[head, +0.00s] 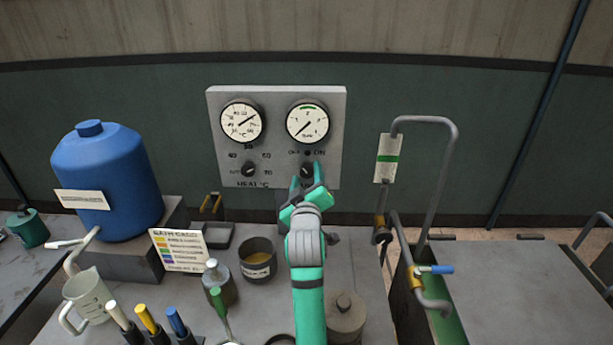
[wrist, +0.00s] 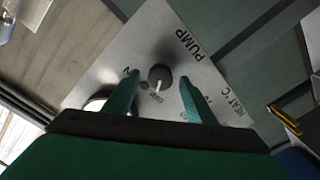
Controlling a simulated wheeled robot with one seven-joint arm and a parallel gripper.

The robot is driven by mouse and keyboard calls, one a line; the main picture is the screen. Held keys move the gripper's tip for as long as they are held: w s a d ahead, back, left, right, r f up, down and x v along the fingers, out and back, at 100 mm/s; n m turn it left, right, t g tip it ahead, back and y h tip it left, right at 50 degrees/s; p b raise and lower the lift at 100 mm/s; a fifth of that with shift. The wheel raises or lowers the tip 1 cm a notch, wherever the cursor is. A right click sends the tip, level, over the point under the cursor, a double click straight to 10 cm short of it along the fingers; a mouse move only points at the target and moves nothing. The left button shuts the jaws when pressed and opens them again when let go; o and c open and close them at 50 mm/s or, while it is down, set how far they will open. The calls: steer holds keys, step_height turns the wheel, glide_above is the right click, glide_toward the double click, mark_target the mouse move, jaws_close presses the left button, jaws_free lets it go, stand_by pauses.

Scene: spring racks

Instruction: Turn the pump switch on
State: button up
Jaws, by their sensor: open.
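The grey control panel (head: 276,112) stands on the back of the bench, with two gauges and two dark knobs. The right knob, the pump switch (head: 307,169), sits under the OFF and ON labels. It also shows in the wrist view as a round dark knob (wrist: 160,74) beside the word PUMP. Its white pointer line is directed at the OFF label. My gripper (head: 306,176) is open at the panel, with one finger on each side of the knob. In the wrist view there is a visible gap between the knob and each finger (wrist: 158,80).
The left HEAT knob (head: 249,169) is close by on the same panel. A dark pot (head: 257,262), a bottle (head: 218,284) and a lidded canister (head: 345,318) stand near my arm. A bent grey pipe (head: 452,180) rises at the right.

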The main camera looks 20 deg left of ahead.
steer(key=shift+w+a, duration=0.1)
steer(key=shift+w, duration=0.25)
steer(key=shift+c, duration=0.2)
steer(key=c, duration=1)
steer(key=m, duration=0.5)
steer(key=shift+m, duration=0.3)
steer(key=m, duration=0.3)
steer(key=shift+a, duration=0.1)
steer(key=shift+m, duration=1.7)
